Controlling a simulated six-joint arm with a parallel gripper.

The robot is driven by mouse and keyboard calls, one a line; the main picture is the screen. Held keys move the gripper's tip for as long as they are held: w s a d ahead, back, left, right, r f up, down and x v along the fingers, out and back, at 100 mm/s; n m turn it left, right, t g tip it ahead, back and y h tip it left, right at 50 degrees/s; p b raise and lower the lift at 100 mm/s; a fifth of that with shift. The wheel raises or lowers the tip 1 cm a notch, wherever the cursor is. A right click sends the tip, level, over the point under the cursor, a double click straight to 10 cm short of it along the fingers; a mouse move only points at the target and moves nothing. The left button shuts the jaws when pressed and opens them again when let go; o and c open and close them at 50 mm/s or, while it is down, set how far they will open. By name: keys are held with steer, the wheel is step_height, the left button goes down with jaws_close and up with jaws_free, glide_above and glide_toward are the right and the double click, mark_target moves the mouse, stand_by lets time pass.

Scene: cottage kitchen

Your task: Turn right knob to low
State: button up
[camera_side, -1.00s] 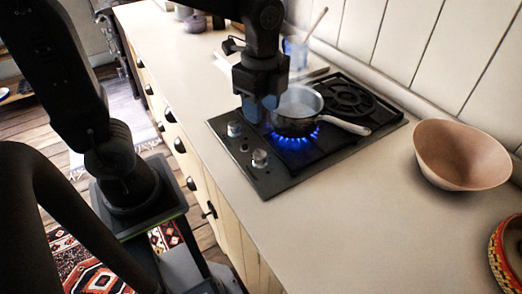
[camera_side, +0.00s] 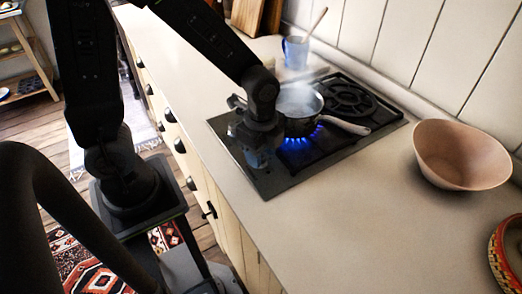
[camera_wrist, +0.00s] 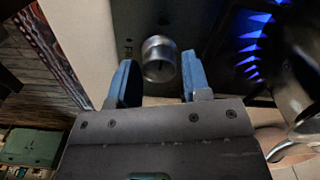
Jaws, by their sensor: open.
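The stove (camera_side: 275,182) is a black two-burner hob set in the counter. A silver round knob (camera_wrist: 160,58) shows in the wrist view, between the two blue fingers of my gripper (camera_wrist: 158,76). It appears to be the right knob, with a gap on each side. In the side view my gripper (camera_side: 257,157) is low over the front of the hob and hides both knobs. The gripper is open and holds nothing. I cannot tell the knob's setting or whether the fingertips reach down around it.
A steaming pot (camera_side: 299,108) stands on the lit burner, blue flames (camera_side: 300,137) under it, its handle (camera_side: 347,127) pointing right. The back burner (camera_side: 349,97) is empty. A wooden bowl (camera_side: 462,155) and a blue mug (camera_side: 296,52) stand clear.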

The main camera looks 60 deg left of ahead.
steer(key=c, duration=0.6)
steer(key=shift+c, duration=0.2)
steer(key=shift+n, duration=0.4)
steer(key=n, duration=0.2)
steer(key=shift+n, duration=0.4)
steer(key=n, duration=0.3)
steer(key=shift+w+n, duration=0.1)
steer(key=shift+n, duration=0.3)
steer(key=n, duration=0.3)
steer(key=shift+a, duration=0.1)
steer(key=shift+r+n, duration=0.1)
steer(key=shift+n, duration=2)
